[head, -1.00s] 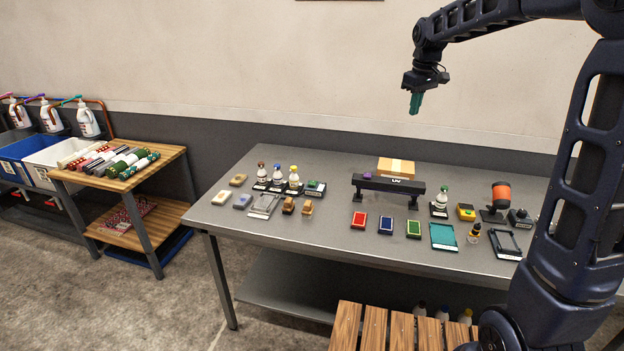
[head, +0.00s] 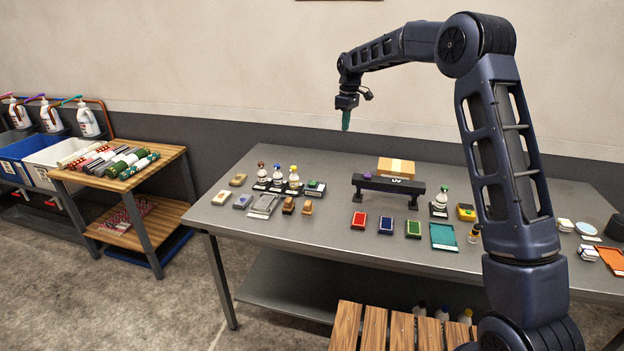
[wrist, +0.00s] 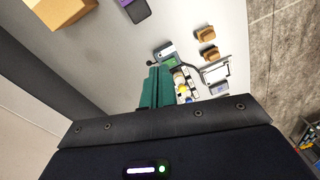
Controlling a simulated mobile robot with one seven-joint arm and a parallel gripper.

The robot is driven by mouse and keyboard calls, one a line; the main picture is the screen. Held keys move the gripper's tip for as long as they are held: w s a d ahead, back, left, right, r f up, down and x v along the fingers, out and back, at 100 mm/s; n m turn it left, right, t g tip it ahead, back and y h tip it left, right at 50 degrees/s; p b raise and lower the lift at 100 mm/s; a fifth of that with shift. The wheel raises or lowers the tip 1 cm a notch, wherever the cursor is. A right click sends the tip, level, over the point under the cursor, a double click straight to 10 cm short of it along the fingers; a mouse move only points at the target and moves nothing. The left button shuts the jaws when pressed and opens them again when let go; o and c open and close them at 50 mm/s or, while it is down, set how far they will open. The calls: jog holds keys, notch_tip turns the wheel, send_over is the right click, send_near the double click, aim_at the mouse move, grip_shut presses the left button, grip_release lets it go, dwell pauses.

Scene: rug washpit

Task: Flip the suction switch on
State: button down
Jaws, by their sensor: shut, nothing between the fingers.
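My gripper (head: 345,124) hangs in the air above the back of the steel table, fingers pointing down, with nothing held. In the wrist view its teal fingers (wrist: 157,86) are together. A small dark box with a green top (head: 316,187) stands at the right end of the bottle row, left of and below my gripper in the head view. It also shows just beyond the fingertips in the wrist view (wrist: 170,62). I cannot read its label or tell whether it is the suction switch. My gripper touches nothing.
Bottles (head: 293,180) stand close beside the green-topped box. A black UV bar (head: 389,186) and a cardboard box (head: 396,168) are to the right. Brown blocks (head: 289,207) and a grey tray (head: 264,204) lie in front. My arm hides part of the table's right side.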

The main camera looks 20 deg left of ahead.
aim_at(312, 184)
jog(key=w+a+f+n+g, duration=0.1)
jog(key=a+f+n, duration=0.2)
jog(key=a+f, duration=0.8)
jog(key=shift+w+a, duration=0.15)
jog(key=shift+a, duration=0.7)
jog(key=shift+f, duration=0.15)
jog(key=f, duration=0.4)
jog(key=s+f, duration=0.1)
jog(key=f, duration=0.4)
jog(key=s+f, duration=0.1)
jog(key=f, duration=0.3)
jog(key=shift+s+f, duration=0.1)
jog(key=shift+f, duration=0.25)
jog(key=shift+s+f, duration=0.1)
jog(key=shift+f, duration=0.15)
jog(key=shift+w+r, duration=0.3)
jog(key=shift+w, duration=0.5)
